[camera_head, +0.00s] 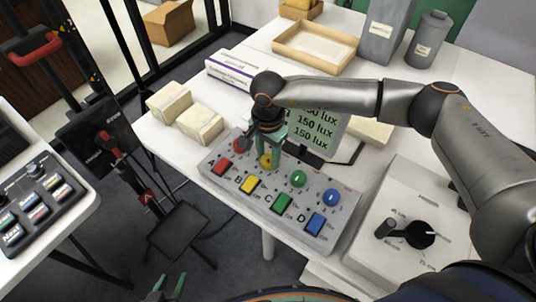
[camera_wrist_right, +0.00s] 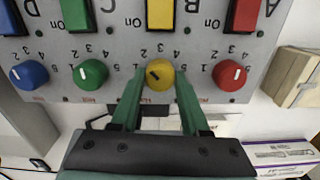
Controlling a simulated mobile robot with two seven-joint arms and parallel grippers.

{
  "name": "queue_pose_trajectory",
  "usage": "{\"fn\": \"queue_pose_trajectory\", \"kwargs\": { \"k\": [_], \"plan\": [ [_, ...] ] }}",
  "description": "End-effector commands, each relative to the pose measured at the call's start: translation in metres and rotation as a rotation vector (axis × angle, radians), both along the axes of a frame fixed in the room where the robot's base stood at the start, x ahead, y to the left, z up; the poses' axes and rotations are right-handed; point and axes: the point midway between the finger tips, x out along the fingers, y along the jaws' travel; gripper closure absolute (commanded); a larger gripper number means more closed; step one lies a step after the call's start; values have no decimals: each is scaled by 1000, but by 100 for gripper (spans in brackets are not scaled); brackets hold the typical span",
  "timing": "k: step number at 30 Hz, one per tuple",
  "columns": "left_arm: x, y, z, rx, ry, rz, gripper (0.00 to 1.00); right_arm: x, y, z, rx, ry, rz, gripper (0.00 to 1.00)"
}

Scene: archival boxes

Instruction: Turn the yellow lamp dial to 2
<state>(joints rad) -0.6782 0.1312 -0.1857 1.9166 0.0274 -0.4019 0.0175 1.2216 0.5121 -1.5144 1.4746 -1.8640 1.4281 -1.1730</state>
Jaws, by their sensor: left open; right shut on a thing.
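The yellow dial (camera_wrist_right: 159,75) sits in the upper row of knobs on the grey control panel (camera_head: 222,178), above the yellow B switch (camera_head: 251,185). In the upside-down right wrist view, its dark mark points left and slightly up; I cannot tell the exact number. My right gripper (camera_wrist_right: 159,84) has its green fingers on both sides of the dial, shut on it. In the head view this gripper (camera_head: 268,150) partly hides the dial (camera_head: 265,160). My left gripper (camera_head: 167,288) is open and empty at the bottom edge, away from the panel.
Red (camera_wrist_right: 231,77), green (camera_wrist_right: 91,73) and blue (camera_wrist_right: 29,75) dials flank the yellow one. A lux display (camera_head: 316,124) stands behind the panel, partly hidden by my right arm. Pale boxes (camera_head: 200,124) lie left; a dial box (camera_head: 380,262) stands right.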

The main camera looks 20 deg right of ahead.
Motion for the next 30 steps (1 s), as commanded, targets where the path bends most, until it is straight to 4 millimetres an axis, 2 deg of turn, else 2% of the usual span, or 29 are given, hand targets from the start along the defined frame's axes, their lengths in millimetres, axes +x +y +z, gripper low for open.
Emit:
{"fn": "queue_pose_trajectory", "kwargs": {
  "k": [3,4,11,19,22,26,30],
  "plan": [
    [0,0,1,-1,-1,-1,50,0,0,1,1,0,-1,100],
    [0,0,1,-1,-1,-1,50,0,0,1,1,0,-1,51],
    [1,-1,1,-2,-3,-1,50,0,0,0,1,-1,-2,25],
    [1,-1,2,-2,-5,-2,50,0,0,1,1,-1,-2,25],
    [1,-1,1,-2,-6,-2,50,1,0,8,2,-3,-2,25],
    [1,-1,0,-2,-6,-2,50,1,0,29,2,-5,-2,25],
    [1,-2,-2,-2,-3,-3,50,1,0,61,2,-6,-1,25]
  ]
}}
